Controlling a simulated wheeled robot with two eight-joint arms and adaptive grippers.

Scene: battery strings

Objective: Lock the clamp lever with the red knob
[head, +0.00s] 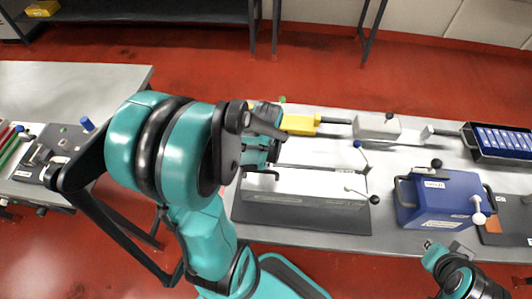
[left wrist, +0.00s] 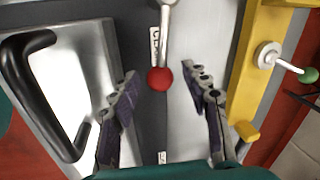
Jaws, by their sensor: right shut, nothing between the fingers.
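The red knob (left wrist: 160,78) sits at the end of a metal clamp lever (left wrist: 168,20) in the left wrist view. My left gripper (left wrist: 158,71) is open, with its two fingers apart on either side of the red knob. I cannot tell whether either finger touches it. In the head view my left arm covers the red knob and its clamp, and my left gripper (head: 262,150) is partly hidden. My right gripper (head: 432,246) is shut and empty at the bottom right, near the bench's front edge.
A silver block with black handle (left wrist: 90,75) and a yellow part (left wrist: 248,70) flank the lever. A green knob (left wrist: 308,75) is beyond. Blue-knobbed (head: 357,144) and black-knobbed (head: 375,199) levers stand to the right. A blue box (head: 440,203) stands further right.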

